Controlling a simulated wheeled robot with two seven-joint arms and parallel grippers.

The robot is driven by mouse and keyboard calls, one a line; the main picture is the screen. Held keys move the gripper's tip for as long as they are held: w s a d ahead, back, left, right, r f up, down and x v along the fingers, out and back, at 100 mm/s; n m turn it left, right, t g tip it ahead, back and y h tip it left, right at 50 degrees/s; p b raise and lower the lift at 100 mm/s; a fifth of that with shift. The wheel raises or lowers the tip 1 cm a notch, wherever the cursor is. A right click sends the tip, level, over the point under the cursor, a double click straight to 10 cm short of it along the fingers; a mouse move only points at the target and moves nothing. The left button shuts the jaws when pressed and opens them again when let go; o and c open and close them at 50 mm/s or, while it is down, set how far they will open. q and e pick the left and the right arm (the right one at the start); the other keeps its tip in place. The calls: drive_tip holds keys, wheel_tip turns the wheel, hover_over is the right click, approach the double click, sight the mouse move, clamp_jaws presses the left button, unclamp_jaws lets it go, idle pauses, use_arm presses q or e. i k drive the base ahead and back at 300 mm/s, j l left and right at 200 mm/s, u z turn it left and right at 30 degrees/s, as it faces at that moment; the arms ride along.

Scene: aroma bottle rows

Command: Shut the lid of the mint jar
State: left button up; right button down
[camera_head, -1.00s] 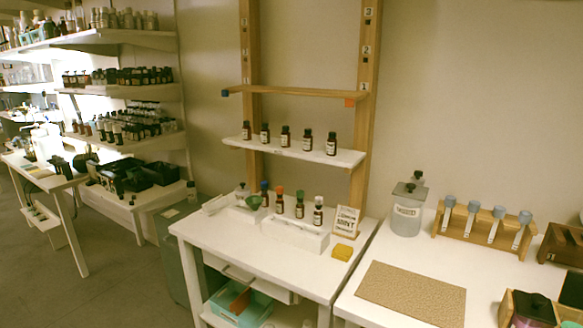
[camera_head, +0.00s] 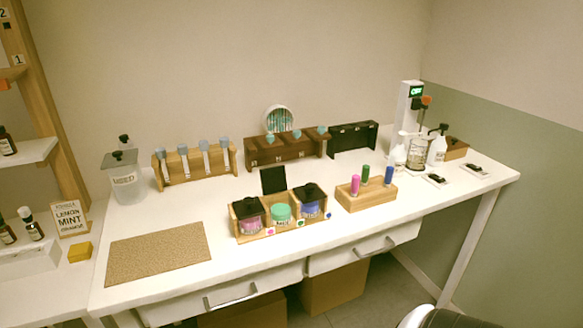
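A wooden holder (camera_head: 292,230) with three jars stands at the front middle of the white table. The middle jar is green, and I take it for the mint jar (camera_head: 281,215); its label is too small to read surely. Its black square lid (camera_head: 273,180) stands upright at the back, so the jar is open. The pink jar (camera_head: 248,215) on its left and the blue jar (camera_head: 310,203) on its right have their black lids down. Neither of my grippers is in view.
A cork mat (camera_head: 158,252) lies left of the holder. A wooden block with coloured vials (camera_head: 366,194) stands close on the right. A tube rack (camera_head: 196,166), a brown rack (camera_head: 286,150) and a glass canister (camera_head: 124,180) stand behind. The table front before the jars is clear.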

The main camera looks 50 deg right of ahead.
sight(273, 180)
drive_tip(key=z, duration=1.5)
